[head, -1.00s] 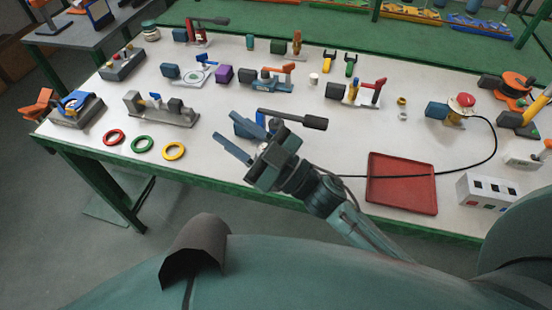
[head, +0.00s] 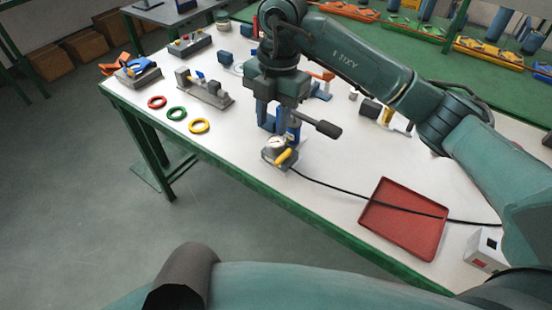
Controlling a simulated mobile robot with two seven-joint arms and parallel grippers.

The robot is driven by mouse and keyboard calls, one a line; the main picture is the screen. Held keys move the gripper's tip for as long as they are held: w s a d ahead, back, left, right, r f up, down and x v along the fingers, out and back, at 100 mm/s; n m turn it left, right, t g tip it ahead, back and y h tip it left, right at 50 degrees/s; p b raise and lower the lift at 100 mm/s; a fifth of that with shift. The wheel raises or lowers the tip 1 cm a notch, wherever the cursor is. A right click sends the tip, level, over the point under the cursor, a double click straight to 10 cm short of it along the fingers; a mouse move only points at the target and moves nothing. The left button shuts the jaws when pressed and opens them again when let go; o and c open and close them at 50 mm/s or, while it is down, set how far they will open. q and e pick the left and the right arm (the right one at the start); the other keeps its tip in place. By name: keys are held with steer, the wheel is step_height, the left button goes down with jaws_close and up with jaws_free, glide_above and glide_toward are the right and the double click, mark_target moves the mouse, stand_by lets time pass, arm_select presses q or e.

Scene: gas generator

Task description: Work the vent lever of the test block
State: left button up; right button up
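The test block (head: 268,158) stands near the table's front edge, with a round white-faced gauge (head: 276,144), blue parts, a yellow lever (head: 285,157) at its front and a black-gripped handle (head: 326,128) pointing right. I take the yellow lever to be the vent lever; no label is readable. My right gripper (head: 277,114) is above and behind the gauge, pointing down. Its fingers look apart, with blue parts of the block between or behind them. I cannot tell whether they touch the block. The gripper hides part of the block's back. My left gripper is not in view.
A red tray (head: 405,236) lies right of the block, with a black cable (head: 335,187) running across it. Red (head: 157,102), green (head: 177,113) and yellow (head: 199,126) rings lie to the left. My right arm covers much of the table's back right.

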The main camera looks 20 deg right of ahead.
mark_target(279, 159)
steer(key=shift+m+h, duration=0.3)
steer(key=shift+h, duration=0.3)
steer(key=f, duration=0.4)
steer(key=d+f, duration=0.1)
steer(key=f, duration=0.3)
steer(key=w+f+p, duration=0.1)
steer(key=f, duration=0.3)
steer(key=shift+d, duration=0.35)
jaws_close()
